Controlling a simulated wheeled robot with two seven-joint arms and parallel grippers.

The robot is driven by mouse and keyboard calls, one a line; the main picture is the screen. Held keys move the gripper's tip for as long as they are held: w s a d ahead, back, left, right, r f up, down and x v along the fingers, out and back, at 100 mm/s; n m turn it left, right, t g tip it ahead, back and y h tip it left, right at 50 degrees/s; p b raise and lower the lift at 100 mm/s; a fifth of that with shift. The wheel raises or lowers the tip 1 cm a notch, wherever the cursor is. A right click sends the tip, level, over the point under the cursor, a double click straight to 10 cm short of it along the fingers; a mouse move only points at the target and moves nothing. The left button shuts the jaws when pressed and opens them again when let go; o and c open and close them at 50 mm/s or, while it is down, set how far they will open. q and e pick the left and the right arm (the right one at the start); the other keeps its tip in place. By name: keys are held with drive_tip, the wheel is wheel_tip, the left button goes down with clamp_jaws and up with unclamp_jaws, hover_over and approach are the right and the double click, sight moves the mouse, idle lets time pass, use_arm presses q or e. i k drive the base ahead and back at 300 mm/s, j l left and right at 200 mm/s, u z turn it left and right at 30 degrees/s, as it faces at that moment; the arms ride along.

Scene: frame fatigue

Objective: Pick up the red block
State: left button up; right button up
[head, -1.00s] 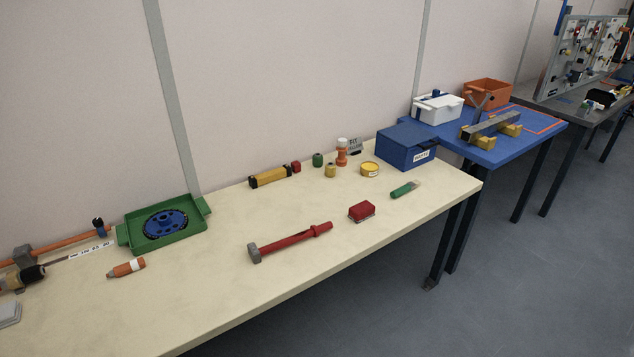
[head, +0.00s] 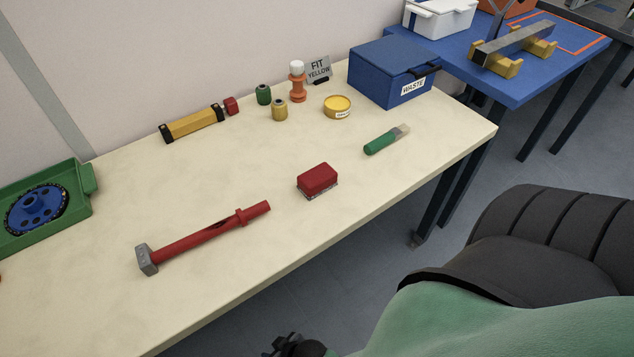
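A red block (head: 317,178) with a greyish underside lies on the cream workbench (head: 390,190), right of the middle, near the front edge. Nothing touches it. A smaller red cube (head: 231,105) sits farther back, at the right end of a yellow and black tool. My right arm, green and black, fills the lower right corner. A dark part (head: 295,347) at the bottom edge, below the bench edge, may be my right gripper; its fingers cannot be made out. It is apart from the red block. My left gripper is not in view.
A red-handled hammer (head: 200,235) lies left of the block, and a green-handled tool (head: 381,143) to its right. Behind are a yellow tin (head: 337,108), small jars and a blue waste box (head: 393,75). A green tray (head: 85,180) is at left. Bench around the block is clear.

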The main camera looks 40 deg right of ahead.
sight(318, 180)
drive_tip(key=l+z, duration=0.15)
drive_tip(key=z, duration=0.85)
